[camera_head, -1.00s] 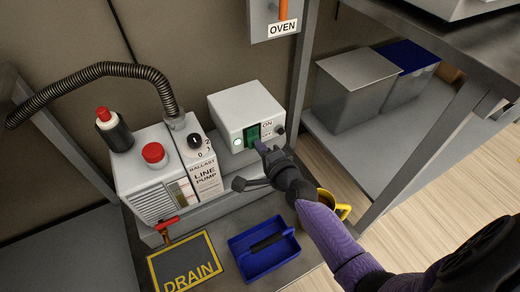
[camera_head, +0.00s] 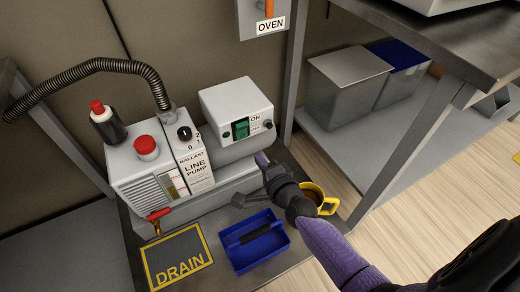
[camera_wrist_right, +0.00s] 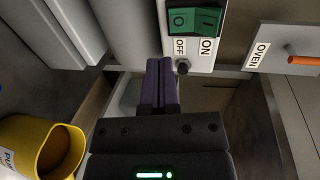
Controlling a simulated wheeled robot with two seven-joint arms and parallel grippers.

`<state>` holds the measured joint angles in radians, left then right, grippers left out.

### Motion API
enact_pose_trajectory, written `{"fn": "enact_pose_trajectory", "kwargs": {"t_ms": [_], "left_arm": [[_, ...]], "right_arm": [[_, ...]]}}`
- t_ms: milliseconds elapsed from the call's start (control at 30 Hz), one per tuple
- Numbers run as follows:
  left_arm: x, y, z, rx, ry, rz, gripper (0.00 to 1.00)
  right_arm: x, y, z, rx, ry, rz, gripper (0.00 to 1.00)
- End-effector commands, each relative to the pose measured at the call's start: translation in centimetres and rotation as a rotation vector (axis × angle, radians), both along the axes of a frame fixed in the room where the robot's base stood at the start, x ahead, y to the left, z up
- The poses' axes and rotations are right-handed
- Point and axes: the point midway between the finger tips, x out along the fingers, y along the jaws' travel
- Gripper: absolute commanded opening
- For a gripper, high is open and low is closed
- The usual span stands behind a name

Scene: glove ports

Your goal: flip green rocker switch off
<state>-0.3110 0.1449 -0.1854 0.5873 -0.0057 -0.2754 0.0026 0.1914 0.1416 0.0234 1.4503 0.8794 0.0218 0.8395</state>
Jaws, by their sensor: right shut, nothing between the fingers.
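The green rocker switch (camera_head: 241,129) is on the front of a white box (camera_head: 236,100) beside ON and OFF labels. A small round lamp (camera_head: 227,135) left of the switch looks dark. In the right wrist view the rocker (camera_wrist_right: 194,20) shows an O half above OFF and an I half above ON. My right gripper (camera_head: 262,160) is shut and empty, a little below and right of the switch, apart from it. Its closed fingers (camera_wrist_right: 161,68) point toward the box in the wrist view. My left gripper is not in view.
The line pump (camera_head: 160,172) with a hose (camera_head: 120,65) stands left. A blue tray (camera_head: 254,243), a DRAIN plate (camera_head: 178,258) and a yellow mug (camera_head: 322,197) lie in front. An OVEN switch (camera_head: 268,12) is above. A table leg (camera_head: 400,145) stands right.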

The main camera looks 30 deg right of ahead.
Motion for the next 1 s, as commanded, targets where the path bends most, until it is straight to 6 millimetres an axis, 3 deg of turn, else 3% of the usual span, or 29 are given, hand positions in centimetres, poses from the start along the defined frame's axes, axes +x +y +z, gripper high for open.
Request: {"fn": "enact_pose_trajectory", "kwargs": {"t_ms": [200, 400, 1000], "left_arm": [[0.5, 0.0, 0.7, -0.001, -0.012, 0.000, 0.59], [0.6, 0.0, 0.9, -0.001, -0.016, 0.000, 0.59], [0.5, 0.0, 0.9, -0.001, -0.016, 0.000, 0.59]], "right_arm": [[-4.5, 0.3, -0.8, 0.000, 0.002, 0.003, 0.00], [-7.2, 0.4, -1.5, 0.000, 0.001, 0.002, 0.00], [-7.7, 0.5, -1.6, 0.002, 0.000, 0.001, 0.00]]}}
